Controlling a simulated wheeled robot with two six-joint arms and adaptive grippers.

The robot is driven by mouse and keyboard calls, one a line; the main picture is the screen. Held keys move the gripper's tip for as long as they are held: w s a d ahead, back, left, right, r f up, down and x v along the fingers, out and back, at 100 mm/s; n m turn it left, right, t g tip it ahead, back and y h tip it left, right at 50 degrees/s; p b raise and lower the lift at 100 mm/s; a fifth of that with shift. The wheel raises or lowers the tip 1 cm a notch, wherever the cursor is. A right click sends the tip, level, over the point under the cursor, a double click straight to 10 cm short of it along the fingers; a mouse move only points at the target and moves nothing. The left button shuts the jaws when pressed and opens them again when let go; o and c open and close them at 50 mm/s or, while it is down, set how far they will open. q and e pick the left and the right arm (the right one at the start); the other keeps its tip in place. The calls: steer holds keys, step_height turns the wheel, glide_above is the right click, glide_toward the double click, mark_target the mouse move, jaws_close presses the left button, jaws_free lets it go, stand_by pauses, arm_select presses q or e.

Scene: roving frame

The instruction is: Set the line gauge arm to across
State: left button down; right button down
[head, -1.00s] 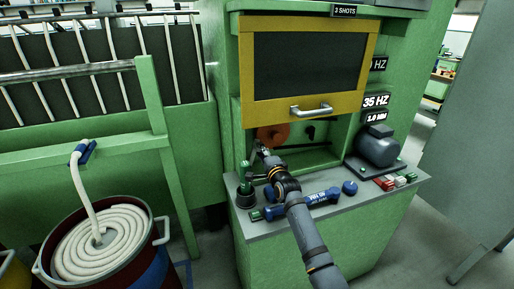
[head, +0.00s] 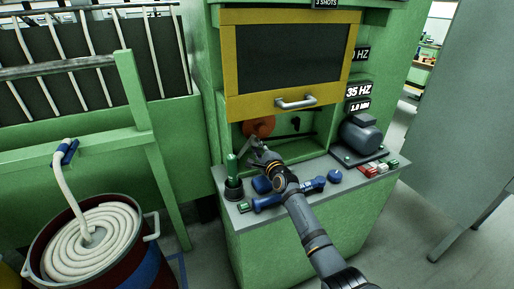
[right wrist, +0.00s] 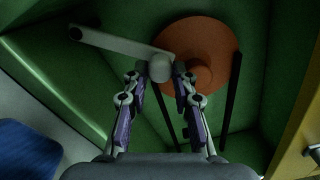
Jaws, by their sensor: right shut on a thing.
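In the right wrist view the line gauge arm is a pale grey bar (right wrist: 115,44) running from upper left to a rounded knob (right wrist: 160,69) in front of an orange disc (right wrist: 203,55). The bar is slightly tilted, its left end higher. My right gripper (right wrist: 168,72) is shut on the knob end, one finger on each side. In the head view my right gripper (head: 256,146) reaches into the green machine's opening, just below the orange disc (head: 259,126); the gauge arm is small and mostly hidden there. My left gripper is out of view.
A yellow-framed door (head: 290,98) with a handle is raised above the opening. The ledge below holds a green-handled tool (head: 232,165), a blue tool (head: 290,195), a motor (head: 361,134) and several buttons. A drum of coiled rope (head: 45,255) stands left.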

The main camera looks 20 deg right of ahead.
steer(key=c, duration=1.1)
jaws_free()
steer(key=shift+d+f, duration=0.1)
steer(key=shift+o, duration=0.2)
steer(key=shift+s, duration=0.15)
steer(key=s, duration=1.1)
steer(key=shift+s+d, duration=0.15)
steer(key=shift+s, duration=0.2)
